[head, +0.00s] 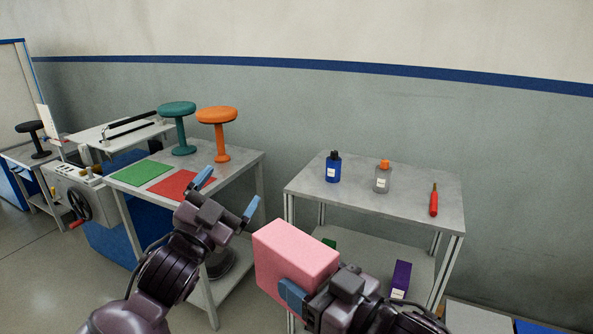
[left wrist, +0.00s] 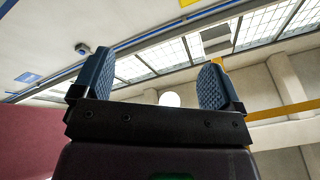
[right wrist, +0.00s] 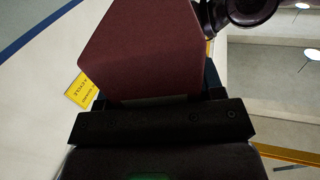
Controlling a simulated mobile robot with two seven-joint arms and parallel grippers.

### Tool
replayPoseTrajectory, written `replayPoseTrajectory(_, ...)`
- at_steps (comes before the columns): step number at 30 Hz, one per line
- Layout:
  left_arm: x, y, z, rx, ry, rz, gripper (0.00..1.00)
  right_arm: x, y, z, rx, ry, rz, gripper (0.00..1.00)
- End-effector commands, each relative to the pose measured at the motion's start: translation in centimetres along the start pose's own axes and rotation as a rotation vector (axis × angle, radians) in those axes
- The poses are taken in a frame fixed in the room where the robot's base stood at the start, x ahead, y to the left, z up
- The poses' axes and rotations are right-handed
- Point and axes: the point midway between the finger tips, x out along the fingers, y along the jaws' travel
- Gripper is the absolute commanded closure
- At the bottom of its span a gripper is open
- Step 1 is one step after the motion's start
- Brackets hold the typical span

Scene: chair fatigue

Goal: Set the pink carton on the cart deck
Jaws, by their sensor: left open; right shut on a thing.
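The pink carton (head: 297,257) is a plain box in the lower middle of the head view. My right gripper (head: 296,297) is shut on it and holds it up in front of the cart. The carton also fills the upper middle of the right wrist view (right wrist: 140,50). The cart (head: 315,186) has a grey top deck and a lower shelf, and stands behind and to the right of the carton. My left gripper (head: 228,196) is open and empty, to the left of the carton. In the left wrist view its blue fingers (left wrist: 150,88) stand wide apart.
On the cart deck stand a blue bottle (head: 333,168), a grey bottle with an orange cap (head: 382,178) and a red tool (head: 434,201). A purple box (head: 401,279) is on its lower shelf. The deck's front left is bare. A table with stools (head: 217,125) stands left.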

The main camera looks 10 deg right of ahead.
Motion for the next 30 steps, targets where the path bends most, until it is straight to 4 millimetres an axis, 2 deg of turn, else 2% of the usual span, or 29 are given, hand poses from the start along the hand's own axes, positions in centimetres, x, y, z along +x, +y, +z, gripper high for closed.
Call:
replayPoseTrajectory(1,1.2,-0.1,-1.9,0.039,0.052,0.008,0.08,0.0,0.0,-0.1,-0.001,0.002,0.000,0.72)
replayPoseTrajectory(6,4.3,0.0,-8.0,0.173,0.229,0.031,0.08,0.0,0.0,-0.1,-0.001,0.002,0.000,0.72)
replayPoseTrajectory(15,7.3,1.4,-19.0,0.447,0.566,0.063,0.08,0.0,0.0,-0.1,-0.001,0.002,0.000,0.72)
replayPoseTrajectory(24,7.3,4.5,-28.7,0.765,0.937,0.091,0.08,0.0,0.0,-0.1,-0.001,0.002,0.000,0.72)
replayPoseTrajectory(30,5.9,7.2,-33.6,1.007,1.203,0.114,0.08,0.0,0.0,-0.1,-0.001,0.002,-0.001,0.72)
